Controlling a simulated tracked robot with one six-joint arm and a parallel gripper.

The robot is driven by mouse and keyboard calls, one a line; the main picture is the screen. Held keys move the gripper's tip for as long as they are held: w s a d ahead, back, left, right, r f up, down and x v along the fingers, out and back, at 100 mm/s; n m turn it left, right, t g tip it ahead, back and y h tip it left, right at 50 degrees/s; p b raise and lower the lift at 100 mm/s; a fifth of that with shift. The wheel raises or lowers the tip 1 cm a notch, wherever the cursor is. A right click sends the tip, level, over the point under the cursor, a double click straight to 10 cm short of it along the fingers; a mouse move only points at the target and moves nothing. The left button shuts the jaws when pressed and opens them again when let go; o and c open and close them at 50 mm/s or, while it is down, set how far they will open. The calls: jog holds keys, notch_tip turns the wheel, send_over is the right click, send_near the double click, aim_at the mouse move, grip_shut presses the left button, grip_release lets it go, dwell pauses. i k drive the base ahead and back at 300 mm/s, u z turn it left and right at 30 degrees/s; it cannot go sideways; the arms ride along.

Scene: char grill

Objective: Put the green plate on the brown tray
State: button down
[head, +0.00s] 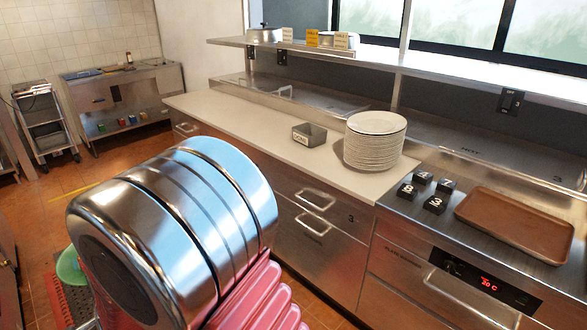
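The brown tray (515,225) lies flat on the steel counter at the right, and its visible surface is empty. A small green curved edge (69,266) shows at the far left, partly hidden behind my large chrome and pink arm. It may be part of the green plate, but too little shows to be sure. My gripper is not in view, so I cannot see whether it holds anything.
A tall stack of white plates (374,141) and a small grey metal box (309,134) stand on the white counter (250,115). Several black numbered blocks (434,204) sit just left of the tray. A shelf (330,52) runs above. A cart (42,122) stands far left.

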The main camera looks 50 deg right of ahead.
aim_at(504, 213)
jog(key=z, duration=0.25)
jog(key=i, duration=0.1)
jog(key=u, duration=1)
jog(key=k, duration=2)
jog(key=z, duration=0.15)
